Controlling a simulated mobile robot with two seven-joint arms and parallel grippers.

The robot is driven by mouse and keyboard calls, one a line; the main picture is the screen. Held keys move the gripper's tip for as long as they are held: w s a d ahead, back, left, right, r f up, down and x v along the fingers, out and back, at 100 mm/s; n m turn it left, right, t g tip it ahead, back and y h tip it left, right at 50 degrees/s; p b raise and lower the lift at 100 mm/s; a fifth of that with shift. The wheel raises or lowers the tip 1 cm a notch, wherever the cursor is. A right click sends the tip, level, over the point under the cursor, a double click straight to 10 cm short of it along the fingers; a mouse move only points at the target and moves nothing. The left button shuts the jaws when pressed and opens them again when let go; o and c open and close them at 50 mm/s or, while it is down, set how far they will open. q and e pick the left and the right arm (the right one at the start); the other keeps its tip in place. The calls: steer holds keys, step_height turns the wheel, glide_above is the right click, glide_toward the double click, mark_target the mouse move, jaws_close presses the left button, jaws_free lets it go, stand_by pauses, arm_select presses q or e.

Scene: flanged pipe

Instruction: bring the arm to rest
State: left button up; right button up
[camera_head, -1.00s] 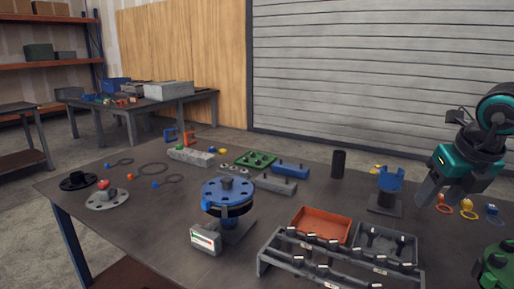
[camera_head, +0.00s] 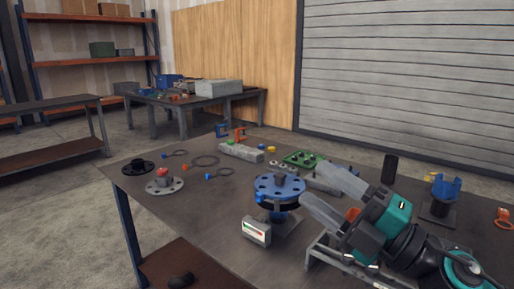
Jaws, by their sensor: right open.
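My right arm comes in from the lower right. Its gripper (camera_head: 313,183) is open, with two long grey fingers apart and nothing between them. The fingers point up and left over the table, and in the picture their tips lie just right of the blue flange (camera_head: 270,184). I cannot tell how high they are above the table. The blue flange sits on its stand, with a small gauge box (camera_head: 256,231) in front of it. My left gripper is not in view.
A grey rack (camera_head: 322,254) and an orange tray are largely hidden behind my right arm. A black cylinder (camera_head: 389,168) and a blue holder (camera_head: 445,187) stand to the right. A grey flange (camera_head: 157,188), rings and a green plate (camera_head: 303,158) lie on the table (camera_head: 205,232).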

steer(key=d+f+m+t+h, duration=0.1)
steer(key=d+f+m+h, duration=0.5)
steer(key=f+m+h, duration=0.4)
steer(key=d+f+m+t+h, duration=0.1)
steer(key=d+f+m+h, duration=0.6)
steer(key=m, duration=0.5)
steer(key=s+a+f+m+g, duration=0.1)
steer(key=s+f+m+g, duration=0.1)
steer(key=s+f+g, duration=0.7)
steer(key=s+a+f+m+g, duration=0.25)
steer(key=s+f, duration=0.55)
steer(key=s, duration=0.4)
steer(key=w+a+f+n+t+y+b, duration=0.1)
steer(key=w+a+f+t+b, duration=0.1)
steer(key=w+f+t, duration=0.4)
step_height(320, 180, down, 5)
steer(key=shift+w+t+y+b, duration=0.35)
steer(key=shift+w+b, duration=0.15)
steer(key=shift+w, duration=0.2)
